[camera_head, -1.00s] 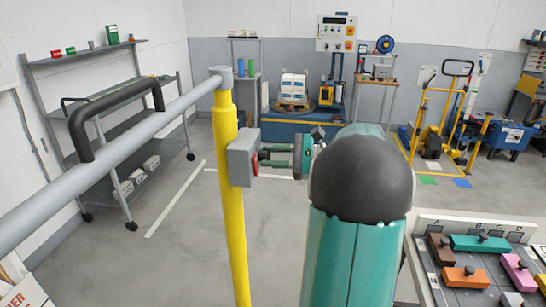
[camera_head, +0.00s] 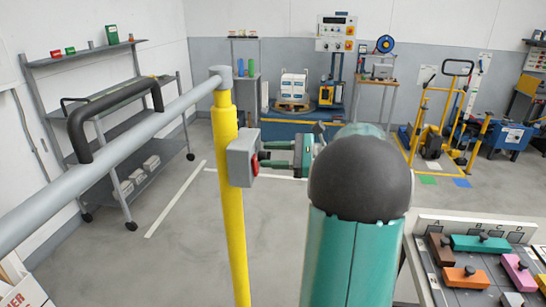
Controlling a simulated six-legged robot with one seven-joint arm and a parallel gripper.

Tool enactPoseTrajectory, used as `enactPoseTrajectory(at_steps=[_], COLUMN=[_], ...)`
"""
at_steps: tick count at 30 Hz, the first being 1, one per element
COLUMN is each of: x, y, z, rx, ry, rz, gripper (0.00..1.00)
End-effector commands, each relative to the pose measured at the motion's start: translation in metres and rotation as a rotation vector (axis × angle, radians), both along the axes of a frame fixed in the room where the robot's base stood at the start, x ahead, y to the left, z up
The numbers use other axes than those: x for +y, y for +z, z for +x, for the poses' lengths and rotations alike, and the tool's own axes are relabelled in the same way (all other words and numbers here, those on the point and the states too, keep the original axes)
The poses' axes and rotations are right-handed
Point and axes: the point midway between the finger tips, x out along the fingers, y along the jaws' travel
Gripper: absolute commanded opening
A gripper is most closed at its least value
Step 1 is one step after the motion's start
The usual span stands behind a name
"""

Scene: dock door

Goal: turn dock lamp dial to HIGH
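A grey box (camera_head: 240,160) is fixed to the yellow post and has a red part (camera_head: 256,163) on its right side, which seems to be the dial. Its face is turned away, so its markings and setting cannot be read. My gripper (camera_head: 265,155) lies level just right of the box. Its two teal fingers are one above the other with a gap between them, and their tips are at the red part. Whether they press on it cannot be told. My dark-capped arm link hides part of the wrist.
A grey rail with a black handle (camera_head: 115,115) runs left from the yellow post (camera_head: 231,210). A board with coloured blocks (camera_head: 480,243) stands at the lower right. A shelf rack (camera_head: 125,120) is at the left wall. The floor behind the post is mostly clear.

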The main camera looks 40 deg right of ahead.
Motion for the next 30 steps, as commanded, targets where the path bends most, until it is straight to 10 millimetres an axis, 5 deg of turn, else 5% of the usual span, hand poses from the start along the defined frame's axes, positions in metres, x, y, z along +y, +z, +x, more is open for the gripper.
enactPoseTrajectory(at_steps=[14, 30], x=[-0.008, -0.077], y=[-0.002, 0.005], z=[-0.011, -0.095], rx=[0.006, 0.005], ry=[0.003, -0.001], rz=[0.002, 0.001], gripper=[0.48, 0.48])
